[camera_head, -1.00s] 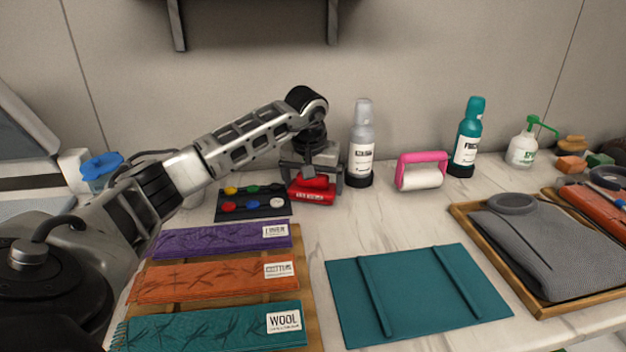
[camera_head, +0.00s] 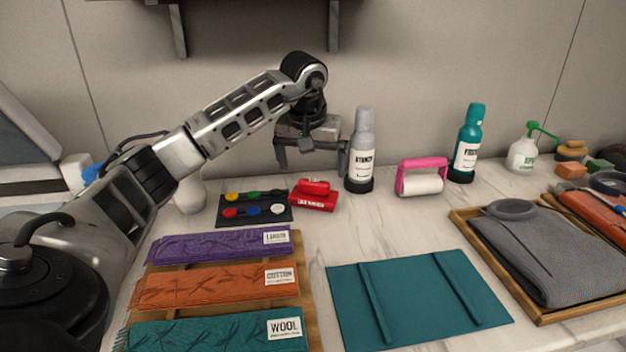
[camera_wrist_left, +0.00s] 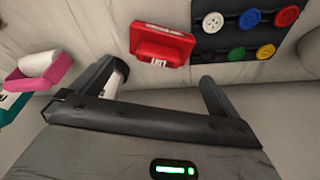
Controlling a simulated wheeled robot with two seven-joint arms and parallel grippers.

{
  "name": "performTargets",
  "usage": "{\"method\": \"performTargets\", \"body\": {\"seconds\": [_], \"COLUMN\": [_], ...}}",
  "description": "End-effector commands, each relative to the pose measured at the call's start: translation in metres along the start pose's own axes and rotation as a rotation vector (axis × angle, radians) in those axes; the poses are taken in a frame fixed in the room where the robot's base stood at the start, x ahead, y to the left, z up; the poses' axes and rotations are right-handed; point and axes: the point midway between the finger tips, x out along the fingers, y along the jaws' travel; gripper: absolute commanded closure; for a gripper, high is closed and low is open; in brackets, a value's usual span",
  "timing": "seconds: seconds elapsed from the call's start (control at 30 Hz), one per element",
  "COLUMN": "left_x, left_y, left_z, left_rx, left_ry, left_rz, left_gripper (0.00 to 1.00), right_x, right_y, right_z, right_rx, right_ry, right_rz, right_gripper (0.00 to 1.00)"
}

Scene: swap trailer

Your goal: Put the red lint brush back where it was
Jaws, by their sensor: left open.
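The red lint brush (camera_head: 314,195) lies on the marble counter, just right of the dark button card and left of the grey spray bottle. It also shows in the left wrist view (camera_wrist_left: 162,46), beyond the fingers and clear of them. My left gripper (camera_head: 312,172) is open and empty, raised above and behind the brush, apart from it. Its two fingers also show spread in the left wrist view (camera_wrist_left: 155,85). My right gripper is in neither view.
The button card (camera_head: 254,208) is beside the brush. The grey bottle (camera_head: 361,150) stands close to my left gripper. A pink-handled lint roller (camera_head: 422,178) and a teal bottle (camera_head: 467,145) stand further right. Fabric swatches (camera_head: 215,275) and a teal folder (camera_head: 415,295) lie in front. Counter between is clear.

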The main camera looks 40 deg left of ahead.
Motion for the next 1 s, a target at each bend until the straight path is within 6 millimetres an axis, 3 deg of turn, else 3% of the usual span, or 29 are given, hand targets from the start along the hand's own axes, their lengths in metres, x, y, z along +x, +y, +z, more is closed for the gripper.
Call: {"method": "performTargets", "body": {"seconds": [0.1,0.3,1.0], "left_x": [-0.026,-0.049,-0.053], "left_y": [0.000,0.000,0.000], "left_z": [-0.001,-0.001,0.000], "left_rx": [-0.001,0.000,-0.001], "left_ry": [0.005,0.003,0.002], "left_rz": [0.001,0.000,0.001], "left_gripper": [0.00,0.00,0.00], "right_x": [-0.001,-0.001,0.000], "right_y": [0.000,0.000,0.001], "right_z": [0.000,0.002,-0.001], "right_rx": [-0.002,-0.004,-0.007], "right_ry": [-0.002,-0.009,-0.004], "right_rz": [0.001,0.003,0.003], "right_gripper": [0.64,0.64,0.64]}}
